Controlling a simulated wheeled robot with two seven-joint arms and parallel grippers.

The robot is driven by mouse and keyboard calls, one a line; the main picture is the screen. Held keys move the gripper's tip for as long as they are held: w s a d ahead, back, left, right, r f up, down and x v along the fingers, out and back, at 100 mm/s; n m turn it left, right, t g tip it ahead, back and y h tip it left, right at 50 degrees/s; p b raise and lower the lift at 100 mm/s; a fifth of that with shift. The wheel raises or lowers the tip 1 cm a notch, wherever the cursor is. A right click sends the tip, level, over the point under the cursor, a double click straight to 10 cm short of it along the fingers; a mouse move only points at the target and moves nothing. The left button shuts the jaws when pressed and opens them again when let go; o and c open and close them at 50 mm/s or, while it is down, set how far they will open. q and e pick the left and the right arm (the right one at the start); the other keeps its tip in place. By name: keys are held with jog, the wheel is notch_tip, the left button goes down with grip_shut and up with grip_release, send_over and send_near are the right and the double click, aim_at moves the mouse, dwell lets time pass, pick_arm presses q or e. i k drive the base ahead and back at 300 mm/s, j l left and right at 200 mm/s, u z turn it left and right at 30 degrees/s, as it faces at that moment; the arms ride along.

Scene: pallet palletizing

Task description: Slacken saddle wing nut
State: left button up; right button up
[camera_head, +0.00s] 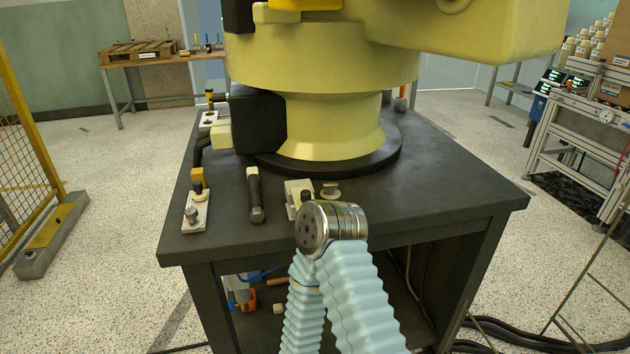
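A small white saddle-like block (297,188) sits near the front edge of the black pedestal top, with a dark fastener (306,197) at its right side. A pale round knob (331,189) lies just right of it. A white plate (197,207) with a grey metal knob (191,214) is at the left front corner. I cannot tell which of these is the saddle wing nut. Two light blue ribbed tubes (357,305) rise from below to a round metal coupling (327,226), which overlaps the front edge in the picture. Neither gripper's fingers are visible.
A big yellow robot base (325,125) fills the middle of the black pedestal top (440,185). A short dark rod (255,195) lies left of the saddle block. The right side of the top is clear. A yellow mesh fence (30,160) stands left, a workbench (590,125) right.

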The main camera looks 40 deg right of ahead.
aim_at(329, 187)
jog(key=j+z, duration=0.25)
jog(key=j, duration=0.45)
jog(key=j+z, duration=0.25)
jog(key=j, duration=0.45)
